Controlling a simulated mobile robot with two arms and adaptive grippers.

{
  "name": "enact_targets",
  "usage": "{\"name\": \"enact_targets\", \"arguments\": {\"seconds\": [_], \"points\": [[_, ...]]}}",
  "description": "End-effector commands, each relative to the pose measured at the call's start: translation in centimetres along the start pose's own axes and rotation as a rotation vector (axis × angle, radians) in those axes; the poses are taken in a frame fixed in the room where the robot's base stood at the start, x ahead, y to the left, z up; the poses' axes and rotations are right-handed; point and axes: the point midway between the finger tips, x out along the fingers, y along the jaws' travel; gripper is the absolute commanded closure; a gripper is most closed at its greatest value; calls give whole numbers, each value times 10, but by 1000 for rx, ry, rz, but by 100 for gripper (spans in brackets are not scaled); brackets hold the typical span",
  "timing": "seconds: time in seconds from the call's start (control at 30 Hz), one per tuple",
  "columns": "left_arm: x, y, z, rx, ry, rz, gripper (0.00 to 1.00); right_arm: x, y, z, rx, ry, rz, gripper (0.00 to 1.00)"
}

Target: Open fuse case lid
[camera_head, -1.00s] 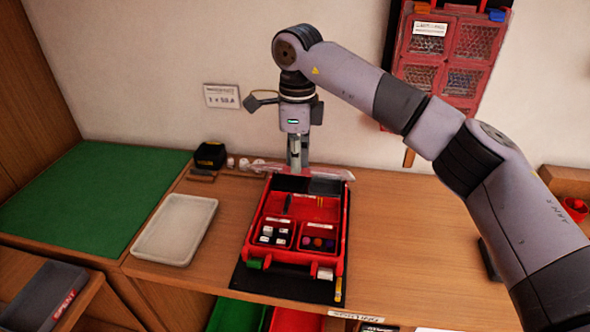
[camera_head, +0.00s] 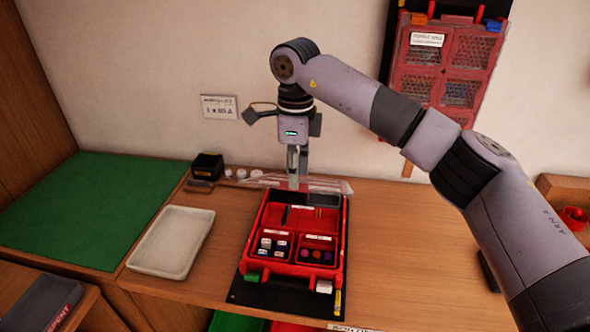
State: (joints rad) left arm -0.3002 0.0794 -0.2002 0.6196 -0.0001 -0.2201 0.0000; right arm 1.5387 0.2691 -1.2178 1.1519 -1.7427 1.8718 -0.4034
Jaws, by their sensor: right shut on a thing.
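The red fuse case (camera_head: 249,246) sits on a black mat on the wooden bench, its inside visible from above. Its front compartments hold several small fuses, pale ones at left and dark round ones at right. The clear lid (camera_head: 330,185) stands raised at the back of the case, seen nearly edge-on. My right gripper (camera_head: 297,182) points down at the lid and is shut on it; the fingertips are small and the exact contact is hard to see. My left gripper is out of view.
A pale empty tray (camera_head: 172,241) and a green mat (camera_head: 95,205) lie to the left. A small black box (camera_head: 207,166) stands behind the tray. A red rack (camera_head: 446,65) hangs on the wall. The bench right of the case is mostly clear.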

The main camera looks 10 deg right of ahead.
Motion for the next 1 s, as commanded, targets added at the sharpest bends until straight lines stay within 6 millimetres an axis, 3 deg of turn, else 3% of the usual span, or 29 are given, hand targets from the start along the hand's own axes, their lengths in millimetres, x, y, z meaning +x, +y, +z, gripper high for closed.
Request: {"name": "enact_targets", "arguments": {"seconds": [0.27,0.7,1.0], "points": [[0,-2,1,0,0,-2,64,-13,-2,-1,5,1,-6,75],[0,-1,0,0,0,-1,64,-102,3,0,2,-1,-5,75],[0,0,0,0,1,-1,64,-122,4,0,0,0,-3,75]]}}
